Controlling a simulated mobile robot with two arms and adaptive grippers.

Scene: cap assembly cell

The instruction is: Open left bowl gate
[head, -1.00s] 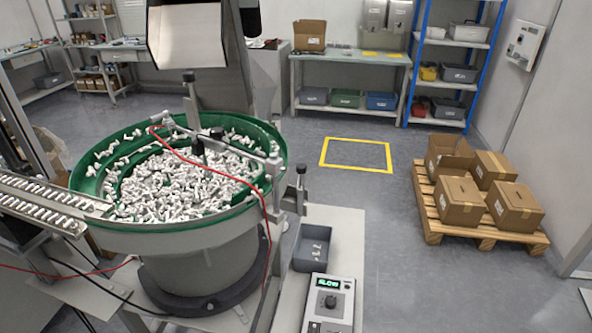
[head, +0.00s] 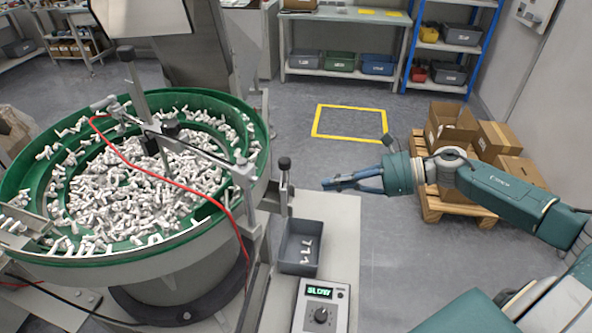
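A green-lined vibratory bowl (head: 262,158) full of small white parts fills the left of the head view. A metal bracket with a black-knobbed post (head: 284,180) stands at the bowl's right rim; it looks like the gate, but its open or closed state is unclear. My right gripper (head: 326,184) points left toward this post, apart from it by a short gap. Its fingers appear edge-on, so their opening cannot be told. No object shows in it. My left gripper is out of view.
A grey bin (head: 300,268) with a few parts and a control box (head: 322,306) reading SLOW sit on the bench right of the bowl. A red cable (head: 160,176) crosses the bowl. Cartons on a pallet (head: 430,208) stand behind my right arm.

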